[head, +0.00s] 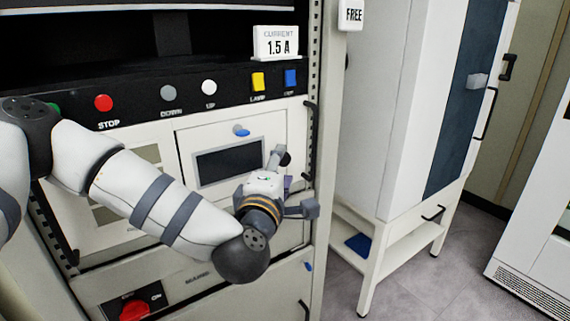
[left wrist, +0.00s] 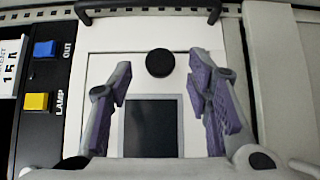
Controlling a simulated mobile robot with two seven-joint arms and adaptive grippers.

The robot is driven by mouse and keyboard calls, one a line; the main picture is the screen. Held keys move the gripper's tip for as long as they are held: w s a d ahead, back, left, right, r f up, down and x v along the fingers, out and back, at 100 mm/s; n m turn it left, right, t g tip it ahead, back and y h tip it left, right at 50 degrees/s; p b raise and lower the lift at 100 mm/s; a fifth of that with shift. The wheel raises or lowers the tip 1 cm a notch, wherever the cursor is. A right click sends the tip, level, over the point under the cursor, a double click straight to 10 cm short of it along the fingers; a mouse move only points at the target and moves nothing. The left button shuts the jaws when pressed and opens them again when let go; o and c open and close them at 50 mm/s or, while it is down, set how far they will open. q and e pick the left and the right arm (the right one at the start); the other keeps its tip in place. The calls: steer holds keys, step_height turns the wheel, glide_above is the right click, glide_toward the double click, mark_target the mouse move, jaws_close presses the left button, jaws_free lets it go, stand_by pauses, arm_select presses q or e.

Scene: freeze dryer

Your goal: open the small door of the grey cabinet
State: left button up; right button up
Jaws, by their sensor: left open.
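The small door (head: 188,140) is a pale panel in the grey cabinet's front, with a dark window (head: 230,161). It looks shut. The door also shows in the left wrist view (left wrist: 103,65), with its window (left wrist: 151,127). A round black knob (left wrist: 160,63) stands beside the window; in the head view the knob (head: 286,158) is partly hidden by a finger. My left gripper (head: 294,182) is in front of the door, open and empty. In the left wrist view its purple-padded fingers (left wrist: 161,75) are on either side of the knob, apart from it. My right gripper is not in view.
Above the door is a black strip with a red stop button (head: 103,102), a yellow lamp switch (head: 258,81) and a blue switch (head: 290,78). A black bar handle (head: 310,140) stands out right of the door. A white cabinet (head: 375,110) stands further right.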

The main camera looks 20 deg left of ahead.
arm_select(q)
steer(key=shift+w+a, duration=0.1)
steer(key=shift+w, duration=1.2)
jaws_close()
